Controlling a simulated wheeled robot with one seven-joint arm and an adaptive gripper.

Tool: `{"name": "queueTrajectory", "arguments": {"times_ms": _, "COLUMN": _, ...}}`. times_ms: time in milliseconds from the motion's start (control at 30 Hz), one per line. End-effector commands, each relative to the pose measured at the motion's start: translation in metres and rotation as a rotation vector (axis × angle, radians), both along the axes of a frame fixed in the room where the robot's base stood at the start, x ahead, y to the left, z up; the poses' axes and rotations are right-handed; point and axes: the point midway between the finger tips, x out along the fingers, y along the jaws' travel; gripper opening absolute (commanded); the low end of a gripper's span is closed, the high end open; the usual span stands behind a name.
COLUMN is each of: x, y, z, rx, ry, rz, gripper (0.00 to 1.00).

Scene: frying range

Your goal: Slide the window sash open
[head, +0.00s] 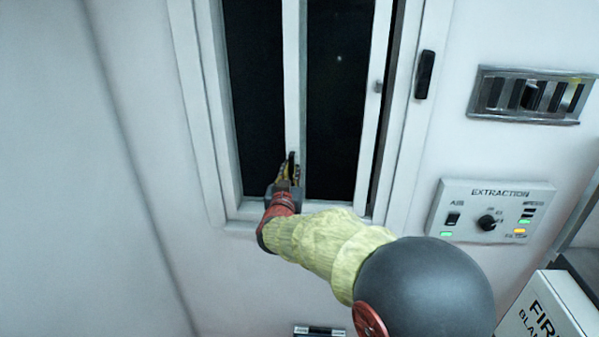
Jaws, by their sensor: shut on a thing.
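The window has a white sash whose upright bar (292,90) runs down the middle of the opening, with dark glass on both sides. A small dark handle (291,158) is low on this bar. My gripper (288,170) is at the bar's lower end, its fingers closed around the handle and partly hiding it. A second white upright (373,110) stands to the right. A narrow dark strip shows between it and the white window frame (421,120).
A black handle (425,75) is on the right frame. Right of the window are a slotted vent (530,95), an extraction control panel (490,211) and a fire blanket box (548,310). The wall at left is bare.

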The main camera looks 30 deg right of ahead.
Motion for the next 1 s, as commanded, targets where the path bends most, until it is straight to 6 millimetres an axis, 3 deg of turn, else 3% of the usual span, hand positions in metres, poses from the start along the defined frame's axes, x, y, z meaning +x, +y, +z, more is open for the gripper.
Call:
{"name": "queueTrajectory", "arguments": {"times_ms": 200, "x": 0.032, "y": 0.048, "z": 0.0, "rx": 0.0, "ry": 0.002, "rz": 0.008, "gripper": 0.0}}
{"name": "queueTrajectory", "arguments": {"times_ms": 500, "x": 0.062, "y": 0.093, "z": 0.001, "rx": 0.001, "ry": 0.001, "rz": 0.004, "gripper": 0.0}}
{"name": "queueTrajectory", "arguments": {"times_ms": 700, "x": 0.07, "y": 0.104, "z": 0.0, "rx": 0.0, "ry": 0.0, "rz": 0.003, "gripper": 0.0}}
{"name": "queueTrajectory", "arguments": {"times_ms": 1000, "x": 0.07, "y": 0.105, "z": 0.0, "rx": 0.001, "ry": 0.001, "rz": 0.002, "gripper": 0.0}}
